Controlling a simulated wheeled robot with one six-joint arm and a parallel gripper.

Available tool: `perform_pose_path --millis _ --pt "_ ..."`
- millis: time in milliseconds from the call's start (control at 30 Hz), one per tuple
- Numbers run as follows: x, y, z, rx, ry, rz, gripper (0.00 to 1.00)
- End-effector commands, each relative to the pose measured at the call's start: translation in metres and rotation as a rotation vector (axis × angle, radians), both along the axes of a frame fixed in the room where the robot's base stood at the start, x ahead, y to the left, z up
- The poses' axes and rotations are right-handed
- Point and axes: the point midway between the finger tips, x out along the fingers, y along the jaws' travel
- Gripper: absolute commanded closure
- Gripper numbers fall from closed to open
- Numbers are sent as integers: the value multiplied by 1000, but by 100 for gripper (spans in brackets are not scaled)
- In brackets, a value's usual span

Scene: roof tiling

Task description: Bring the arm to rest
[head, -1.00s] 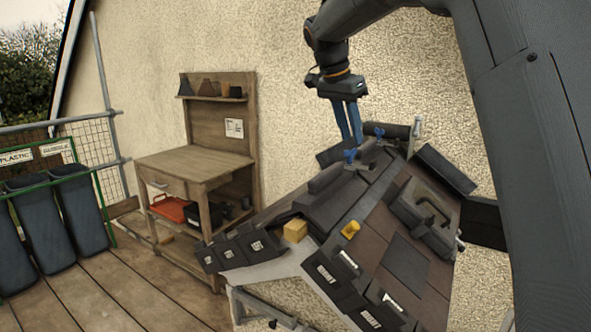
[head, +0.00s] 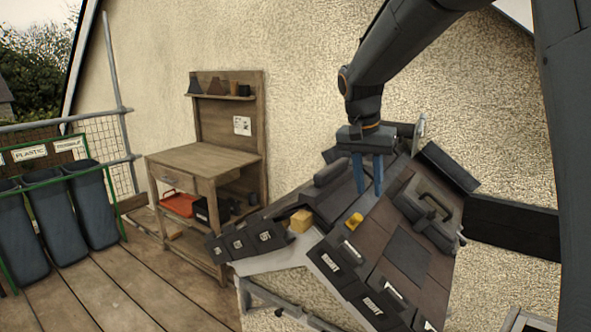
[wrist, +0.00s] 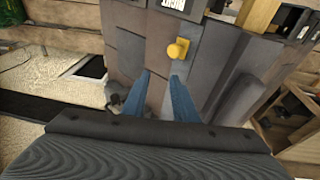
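My gripper (head: 368,188) points down over the upper part of the tiled roof model (head: 405,258) in the head view. Its two blue fingers are apart with nothing between them. In the wrist view the gripper (wrist: 160,76) also shows open and empty, its fingers over the dark tiles (wrist: 128,55). I cannot tell how far the fingertips are above the tiles. The arm hides part of the roof's top edge.
A yellow knob-like piece (head: 354,221) and a yellow block (head: 301,220) sit on the roof. A dark handled case (head: 428,212) lies on its right side. A wooden workbench (head: 205,158) and dark bins (head: 90,205) stand at left. The plank floor between is clear.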

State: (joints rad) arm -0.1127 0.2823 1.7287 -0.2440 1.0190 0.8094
Motion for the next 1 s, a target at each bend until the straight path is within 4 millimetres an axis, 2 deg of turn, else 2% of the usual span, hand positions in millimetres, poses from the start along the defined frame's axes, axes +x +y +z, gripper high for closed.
perform_pose_path --millis 200,300,400,533,600,700,1000 --pt "-96 -9 -80 61 88 248 74" --pt "-143 -11 -111 88 111 354 74" --pt "-187 -13 -137 107 127 441 74" --pt "-232 -15 -161 122 139 524 74" --pt "-249 -15 -168 126 143 554 74" --pt "-262 -14 -175 129 145 579 74" --pt "-265 -14 -176 130 147 586 74"
